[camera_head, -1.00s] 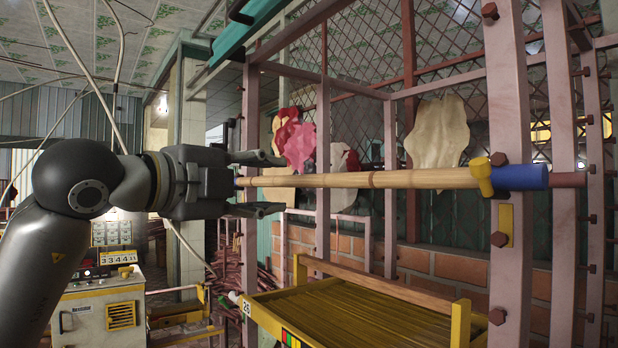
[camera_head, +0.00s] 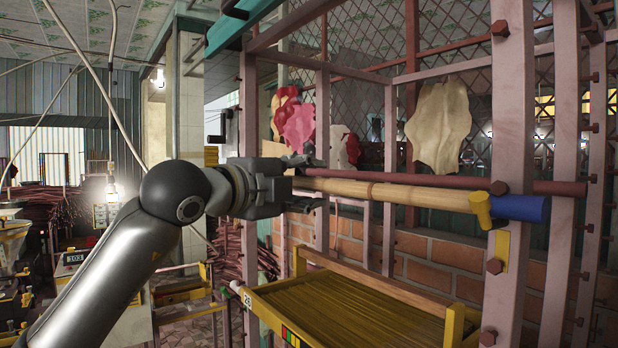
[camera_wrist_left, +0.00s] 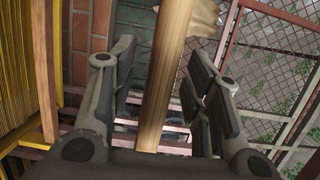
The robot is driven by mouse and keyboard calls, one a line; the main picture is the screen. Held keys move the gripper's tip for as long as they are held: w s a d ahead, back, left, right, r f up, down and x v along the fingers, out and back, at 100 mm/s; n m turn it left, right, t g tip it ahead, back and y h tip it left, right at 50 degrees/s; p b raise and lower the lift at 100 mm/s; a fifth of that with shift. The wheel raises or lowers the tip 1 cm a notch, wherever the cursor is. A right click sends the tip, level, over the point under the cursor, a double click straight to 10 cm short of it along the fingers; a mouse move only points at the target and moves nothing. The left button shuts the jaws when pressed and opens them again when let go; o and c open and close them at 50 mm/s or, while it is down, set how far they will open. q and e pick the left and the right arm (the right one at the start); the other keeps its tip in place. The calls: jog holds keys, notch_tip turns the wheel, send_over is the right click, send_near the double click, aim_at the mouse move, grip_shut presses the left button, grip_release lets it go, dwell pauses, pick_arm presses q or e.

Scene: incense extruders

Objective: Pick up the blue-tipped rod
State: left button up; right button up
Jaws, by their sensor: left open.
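The blue-tipped rod (camera_head: 400,192) is a long tan bamboo-like pole with a blue right end (camera_head: 517,208). It lies nearly level across the front of the pink metal frame. A yellow hook-like piece (camera_head: 481,207) is at the rod just left of the blue part. My left gripper (camera_head: 312,181) is open at the rod's left end, one finger above it and one below. In the left wrist view the rod (camera_wrist_left: 168,75) runs between the spread fingers (camera_wrist_left: 158,95), with gaps on both sides. My right gripper is not in view.
A dark red bar (camera_head: 440,182) runs close behind the rod. The pink frame's upright (camera_head: 510,130) stands near the blue end. Below is a yellow rack (camera_head: 350,315) of thin yellow sticks, with a brick wall (camera_head: 450,250) behind it. Pale and pink sheets hang behind.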

pick_arm(q)
grip_shut()
dwell(0.5)
